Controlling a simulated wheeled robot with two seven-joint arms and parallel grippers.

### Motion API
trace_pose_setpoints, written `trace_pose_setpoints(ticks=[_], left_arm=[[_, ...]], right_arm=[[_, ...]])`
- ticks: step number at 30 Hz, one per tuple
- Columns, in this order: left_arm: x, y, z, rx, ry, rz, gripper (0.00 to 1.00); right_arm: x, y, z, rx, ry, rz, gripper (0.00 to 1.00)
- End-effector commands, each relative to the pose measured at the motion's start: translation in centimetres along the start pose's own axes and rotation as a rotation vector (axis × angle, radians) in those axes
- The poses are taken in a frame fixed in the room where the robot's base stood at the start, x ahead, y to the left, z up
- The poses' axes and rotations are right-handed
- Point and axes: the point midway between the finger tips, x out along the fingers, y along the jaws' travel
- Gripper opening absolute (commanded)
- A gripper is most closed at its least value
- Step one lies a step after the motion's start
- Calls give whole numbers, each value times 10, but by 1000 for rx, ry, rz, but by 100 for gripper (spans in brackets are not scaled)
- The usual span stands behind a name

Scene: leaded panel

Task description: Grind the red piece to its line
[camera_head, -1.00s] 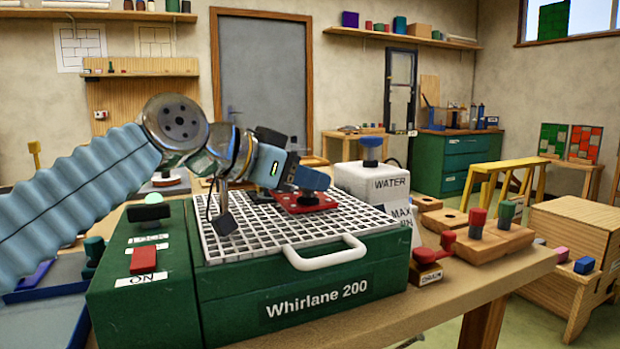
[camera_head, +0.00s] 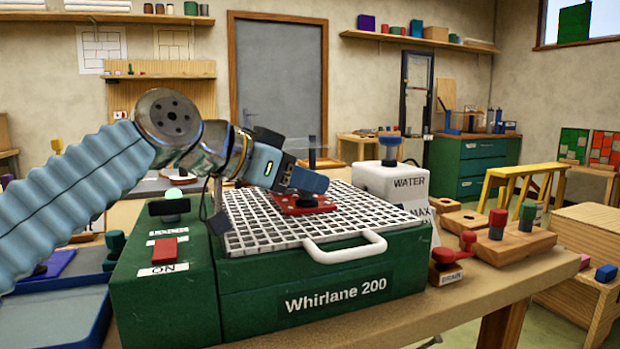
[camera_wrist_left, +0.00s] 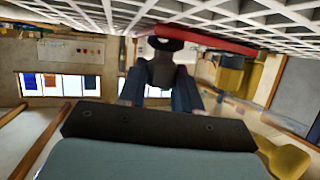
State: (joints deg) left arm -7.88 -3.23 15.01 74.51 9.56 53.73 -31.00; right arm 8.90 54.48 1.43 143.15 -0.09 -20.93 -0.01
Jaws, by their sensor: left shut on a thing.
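The red piece (camera_head: 303,204) is flat on the white grid (camera_head: 262,232) of the green Whirlane 200 grinder (camera_head: 335,300). My left gripper (camera_head: 310,184) is above it, shut on the dark knob that stands up from the piece. In the left wrist view the fingers (camera_wrist_left: 160,88) close on this dark knob (camera_wrist_left: 162,66), with the edge of the red piece (camera_wrist_left: 205,41) against the grid. The gripper hides part of the piece. I cannot make out its line or the grinding bit. My right gripper is not in view.
A red ON switch (camera_head: 164,251) and a lit green lamp (camera_head: 174,194) are on the grinder's left box. A white handle (camera_head: 344,248) is at the grid's front. A white water tank (camera_head: 388,184) stands behind right. A red drain tap (camera_head: 447,262) and wooden blocks (camera_head: 512,243) are at right.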

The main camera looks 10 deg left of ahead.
Motion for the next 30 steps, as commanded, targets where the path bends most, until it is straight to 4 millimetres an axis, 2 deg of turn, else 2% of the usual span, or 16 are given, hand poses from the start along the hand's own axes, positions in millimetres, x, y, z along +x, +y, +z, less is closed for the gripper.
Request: trace_pose_setpoints(ticks=[1,7,24,30], left_arm=[[0,-5,7,-2,-11,-7,6],[-3,-2,6,-1,-9,-6,7],[-12,32,4,0,-1,-1,6],[-14,38,3,1,1,-1,6]], right_arm=[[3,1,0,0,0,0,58],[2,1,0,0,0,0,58],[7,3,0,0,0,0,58],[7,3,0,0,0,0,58]])
